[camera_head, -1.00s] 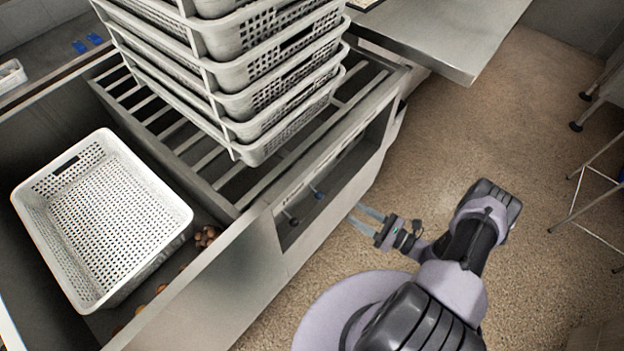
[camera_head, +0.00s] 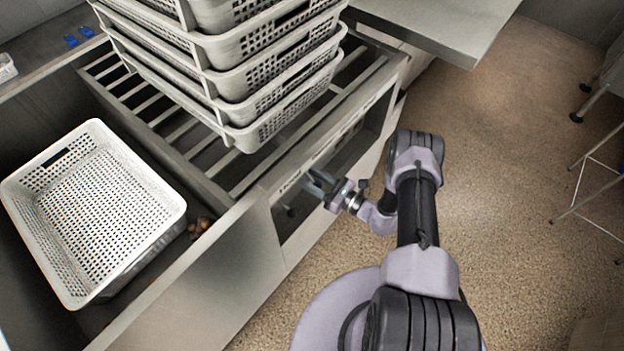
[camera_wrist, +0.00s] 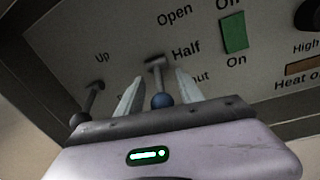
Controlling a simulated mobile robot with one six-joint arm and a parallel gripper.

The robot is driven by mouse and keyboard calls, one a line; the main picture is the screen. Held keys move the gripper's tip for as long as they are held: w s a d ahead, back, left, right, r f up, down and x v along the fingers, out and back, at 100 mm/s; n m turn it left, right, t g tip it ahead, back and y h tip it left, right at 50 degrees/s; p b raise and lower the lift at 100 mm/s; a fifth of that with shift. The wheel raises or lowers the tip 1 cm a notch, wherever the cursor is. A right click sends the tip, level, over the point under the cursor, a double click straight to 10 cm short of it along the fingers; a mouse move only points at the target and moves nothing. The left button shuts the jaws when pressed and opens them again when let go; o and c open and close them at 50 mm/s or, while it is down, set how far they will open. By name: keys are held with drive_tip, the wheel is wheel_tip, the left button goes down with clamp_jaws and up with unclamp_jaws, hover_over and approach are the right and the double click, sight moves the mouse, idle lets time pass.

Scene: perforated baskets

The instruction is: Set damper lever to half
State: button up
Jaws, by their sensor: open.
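The damper lever (camera_wrist: 162,100) has a blue knob and a thin stem, on a panel marked Open, Half and, partly hidden, a third word ending in "ut". Its stem meets the panel left of the word Half; I cannot tell its exact setting. My gripper (camera_wrist: 159,76) is open in the wrist view, one finger on each side of the stem and knob. I cannot tell whether either finger touches it. In the head view my gripper (camera_head: 312,181) is at the panel's recess and hides the blue knob.
A second lever with a dark knob (camera_wrist: 78,118) is left of my gripper, near the word Up. A green switch (camera_wrist: 234,33) is at the upper right. Stacked white baskets (camera_head: 270,115) stand above the panel on a slatted rack. Open floor lies right.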

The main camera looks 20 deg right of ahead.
clamp_jaws()
drive_tip(key=shift+s, duration=0.1)
idle(1.2)
